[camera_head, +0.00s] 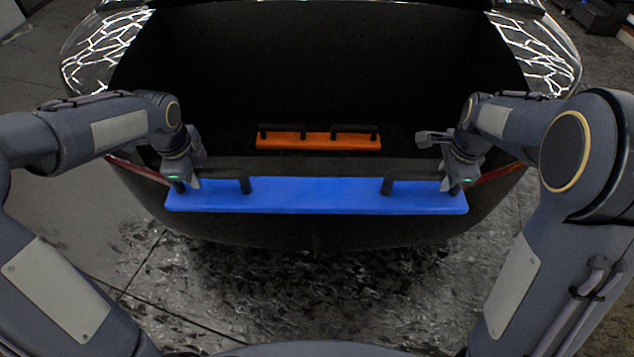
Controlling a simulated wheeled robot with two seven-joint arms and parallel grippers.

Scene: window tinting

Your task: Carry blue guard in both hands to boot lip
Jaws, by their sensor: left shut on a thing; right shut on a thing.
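The blue guard (316,196) is a long flat bar with a black handle near each end. It spans level across the rear edge of the car's open boot, in front of or over the boot lip (310,165); I cannot tell if it touches. My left gripper (182,187) is shut on the guard's left handle (222,177). My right gripper (457,188) is shut on its right handle (410,176). The fingertips are partly hidden by the wrists.
An orange bar (318,141) with two black handles lies inside the dark boot, behind the blue guard. The boot's side walls and lamps (503,172) flank my forearms. The grey floor (190,290) below the bumper is clear.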

